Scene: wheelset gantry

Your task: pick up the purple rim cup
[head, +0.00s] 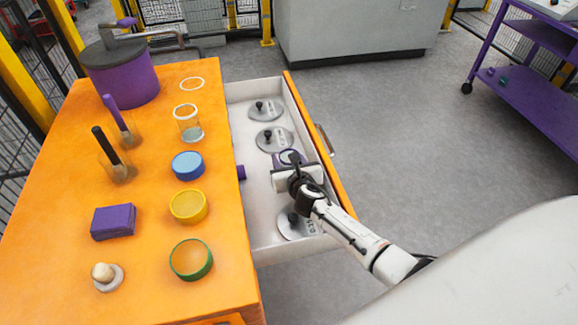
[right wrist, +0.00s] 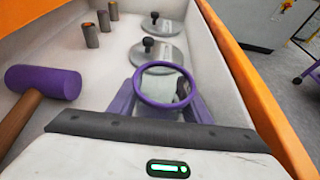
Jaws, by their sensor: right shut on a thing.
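The purple rim cup (right wrist: 167,103) is a clear glass cup with a purple ring at its top. In the right wrist view it stands upright between my gripper's fingers. My right gripper (right wrist: 165,108) is shut on it, inside the open drawer. In the head view the purple rim (head: 289,157) shows just beyond my right gripper (head: 291,165), which hides most of the cup. I cannot tell whether the cup's base touches the drawer floor. My left gripper is not in view.
The open drawer (head: 242,222) also holds metal lids with black knobs (head: 268,110), a purple-headed mallet (right wrist: 43,83) and small cylinders (right wrist: 91,36). Its walls stand close around my gripper. The orange tabletop (head: 150,250) at left carries a clear cup (head: 187,122) and several coloured round pieces.

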